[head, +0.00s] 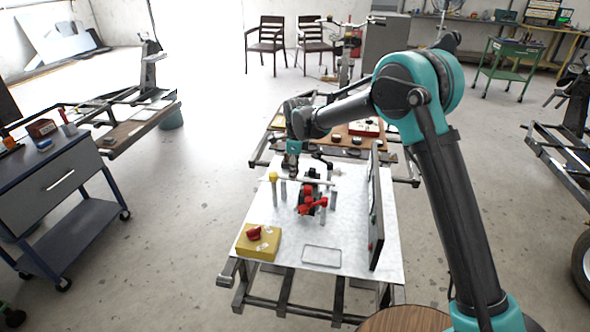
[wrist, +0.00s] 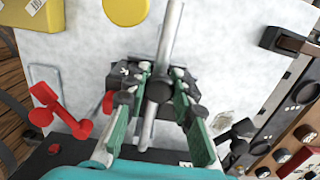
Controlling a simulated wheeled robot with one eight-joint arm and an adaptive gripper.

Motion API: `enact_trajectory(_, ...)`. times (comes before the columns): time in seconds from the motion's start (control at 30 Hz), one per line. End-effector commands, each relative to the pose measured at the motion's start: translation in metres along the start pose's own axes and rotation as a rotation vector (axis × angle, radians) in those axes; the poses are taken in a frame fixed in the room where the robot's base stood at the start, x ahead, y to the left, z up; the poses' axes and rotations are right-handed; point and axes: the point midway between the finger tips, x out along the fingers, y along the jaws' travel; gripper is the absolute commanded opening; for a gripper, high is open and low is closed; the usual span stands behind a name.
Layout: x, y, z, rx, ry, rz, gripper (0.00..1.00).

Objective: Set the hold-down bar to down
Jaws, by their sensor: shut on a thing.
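The hold-down bar appears to be the pale grey rod (wrist: 170,35) in the wrist view, with a dark round piece (wrist: 159,86) on it. My gripper (wrist: 161,78) has its two green fingers closed in on either side of this piece, shut on the bar. In the head view my gripper (head: 291,165) points down over the far part of the white bench top (head: 290,262). The fingers and arm hide much of the bar there, so I cannot tell its exact tilt. A dark block (wrist: 126,76) lies behind the fingers.
A red lever part (head: 312,205) stands near the bar, also in the wrist view (wrist: 62,112). A yellow-topped post (head: 273,177) is beside my gripper. A yellow box with a red knob (head: 258,242) sits front left. An upright panel (head: 375,215) edges the right.

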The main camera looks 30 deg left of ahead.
Motion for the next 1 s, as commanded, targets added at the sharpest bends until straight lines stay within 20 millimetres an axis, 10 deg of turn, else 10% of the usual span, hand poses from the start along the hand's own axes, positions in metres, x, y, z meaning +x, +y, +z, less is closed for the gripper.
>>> enact_trajectory(0.4,0.0015,0.0001,0.0013,-0.001,-0.003,0.0,0.0)
enact_trajectory(0.43,0.0015,0.0001,0.0013,-0.001,-0.003,0.0,0.25)
enact_trajectory(0.6,0.0013,0.0002,0.001,-0.001,-0.003,0.0,0.46)
enact_trajectory(1.0,-0.0073,0.0002,0.0005,-0.001,-0.002,0.0,0.46)
